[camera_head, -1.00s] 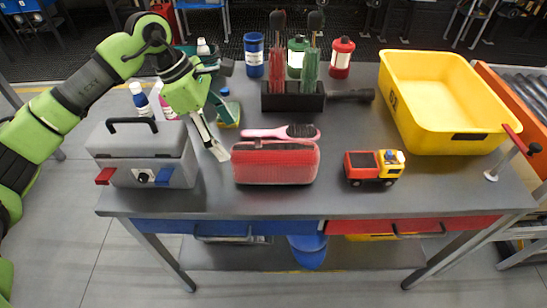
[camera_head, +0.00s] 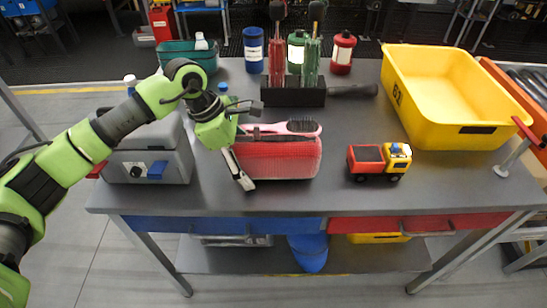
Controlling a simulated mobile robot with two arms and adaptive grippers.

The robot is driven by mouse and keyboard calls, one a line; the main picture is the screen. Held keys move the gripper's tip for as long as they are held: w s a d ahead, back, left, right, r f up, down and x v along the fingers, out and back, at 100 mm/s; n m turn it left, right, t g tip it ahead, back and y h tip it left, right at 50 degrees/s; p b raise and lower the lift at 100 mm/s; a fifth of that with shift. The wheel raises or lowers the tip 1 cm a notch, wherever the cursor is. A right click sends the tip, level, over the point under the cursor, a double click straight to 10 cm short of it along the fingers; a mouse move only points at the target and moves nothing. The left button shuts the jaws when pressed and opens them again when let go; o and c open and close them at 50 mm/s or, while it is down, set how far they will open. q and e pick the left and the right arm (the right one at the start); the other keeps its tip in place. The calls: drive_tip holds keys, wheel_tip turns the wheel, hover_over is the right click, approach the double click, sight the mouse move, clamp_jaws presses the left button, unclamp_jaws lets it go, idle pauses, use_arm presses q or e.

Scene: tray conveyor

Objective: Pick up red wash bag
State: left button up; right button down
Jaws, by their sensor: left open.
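The red wash bag (camera_head: 285,160) lies on the grey table near its front middle, with a pink hairbrush (camera_head: 303,126) at its back edge. My left gripper (camera_head: 256,160) is open at the bag's left end. One light-tipped finger is in front of the bag's left side, and the other, dark finger is over its top left. I cannot tell whether the fingers touch the bag. The bag's left end is partly hidden by the gripper. My right gripper is not in view.
A grey toolbox (camera_head: 150,165) stands left, partly behind my left arm. A red and yellow toy truck (camera_head: 379,160) is to the bag's right. A black holder (camera_head: 292,93) with screwdrivers stands behind, and a yellow bin (camera_head: 460,132) at right. The table front is clear.

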sight(246, 153)
use_arm(q)
drive_tip(key=shift+r, duration=0.1)
drive_tip(key=c, duration=1.4)
drive_tip(key=shift+c, duration=0.2)
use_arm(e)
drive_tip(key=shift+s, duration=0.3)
